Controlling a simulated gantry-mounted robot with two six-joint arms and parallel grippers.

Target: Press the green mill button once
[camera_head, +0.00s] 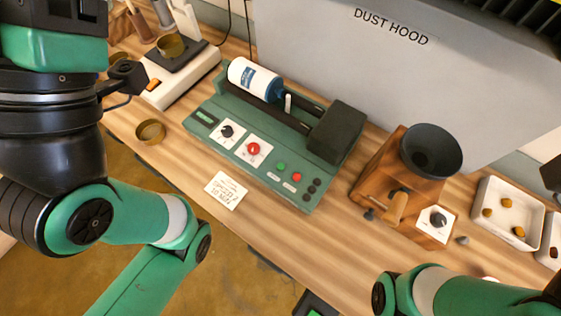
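The green mill (235,169) stands on the wooden table. A white jar with a blue label (248,77) lies on its rollers. The small round green button (281,166) is on the sloped front panel, just left of a red button (297,177). Both buttons are unobstructed, and nothing touches them. Links of my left arm fill the left side, and a link of my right arm crosses the lower right corner. I cannot make out either gripper's fingers in this view.
The mill panel also has a black knob (226,131) and a red knob (253,149). A paper card (226,190) lies in front. A wooden grinder (380,176) stands to the right, near a white tray (490,188). A scale (187,76) and brass dish (150,132) are left.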

